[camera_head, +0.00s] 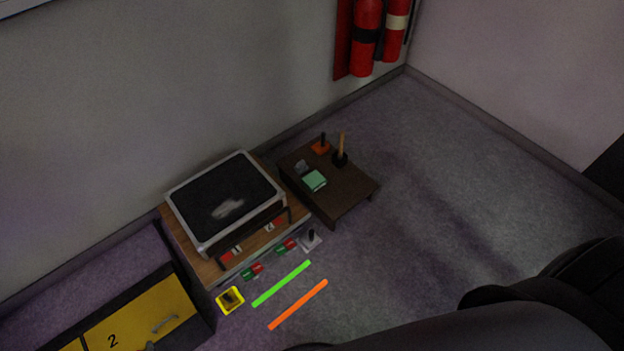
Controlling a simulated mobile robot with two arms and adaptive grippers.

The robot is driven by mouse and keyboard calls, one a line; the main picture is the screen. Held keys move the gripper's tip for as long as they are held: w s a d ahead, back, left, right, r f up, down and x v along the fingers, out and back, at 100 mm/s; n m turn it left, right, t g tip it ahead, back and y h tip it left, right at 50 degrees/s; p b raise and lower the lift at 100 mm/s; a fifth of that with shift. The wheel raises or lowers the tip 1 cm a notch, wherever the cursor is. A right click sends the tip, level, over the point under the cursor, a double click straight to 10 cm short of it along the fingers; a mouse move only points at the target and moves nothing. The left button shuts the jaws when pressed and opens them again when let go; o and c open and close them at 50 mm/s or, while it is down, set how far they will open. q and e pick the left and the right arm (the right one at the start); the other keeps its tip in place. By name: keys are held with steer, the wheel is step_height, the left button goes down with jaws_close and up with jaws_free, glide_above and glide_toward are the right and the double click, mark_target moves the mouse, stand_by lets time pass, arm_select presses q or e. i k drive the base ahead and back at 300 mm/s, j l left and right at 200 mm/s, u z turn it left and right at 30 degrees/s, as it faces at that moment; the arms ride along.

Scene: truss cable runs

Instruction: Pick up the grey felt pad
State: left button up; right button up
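A small grey piece (302,166) lies on the low dark brown table (345,200), behind a folded green cloth or pad (314,181). It may be the grey felt pad, but it is too small to be sure. A pale grey smudge or scrap (228,208) also shows on the black top of the silver-edged case (210,178); I cannot tell what it is. Neither of my grippers is in view. Large dark parts at the lower right look like my own body.
An orange-based black item (321,148) and a wooden-handled tool (341,151) stand on the brown table. A green strip (281,284) and an orange strip (298,304) lie on the carpet near a yellow square tray (230,300). Red extinguishers (367,40) hang at the wall. Carpet right of the table is clear.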

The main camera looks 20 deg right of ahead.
mark_target(302, 166)
steer(key=l+u, duration=0.1)
steer(key=u, duration=0.6)
steer(key=i+l+u, duration=0.1)
steer(key=l+u, duration=0.25)
steer(key=l, duration=0.25)
steer(key=l+u, duration=0.35)
steer(key=l, duration=0.2)
steer(key=l+u, duration=0.4)
steer(key=l, duration=0.2)
steer(key=k, duration=0.05)
